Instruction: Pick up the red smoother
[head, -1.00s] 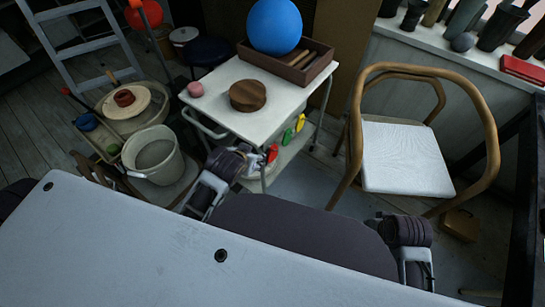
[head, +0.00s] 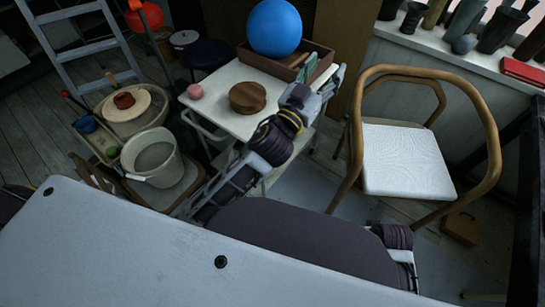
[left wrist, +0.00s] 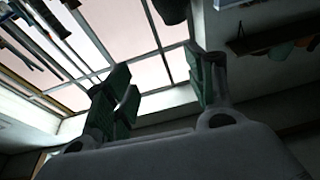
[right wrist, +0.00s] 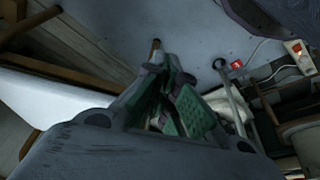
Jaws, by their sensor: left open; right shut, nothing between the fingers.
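I cannot make out the red smoother in the head view now; my left arm covers the lower shelf of the white cart (head: 222,82), where small coloured pieces showed earlier. My left gripper (head: 322,70) is raised beside the cart's right end, near the wooden tray (head: 318,50). In the left wrist view it (left wrist: 158,78) is open and empty, facing windows and wall. My right gripper (right wrist: 168,80) is shut and empty in the right wrist view, over the floor. A small red item (right wrist: 237,64) lies beyond it; I cannot tell what it is.
A blue ball (head: 274,26), a brown round block (head: 247,97) and a pink ball (head: 195,91) are on the cart. A wooden chair (head: 405,160) stands right of it. A grey bucket (head: 153,157) stands left.

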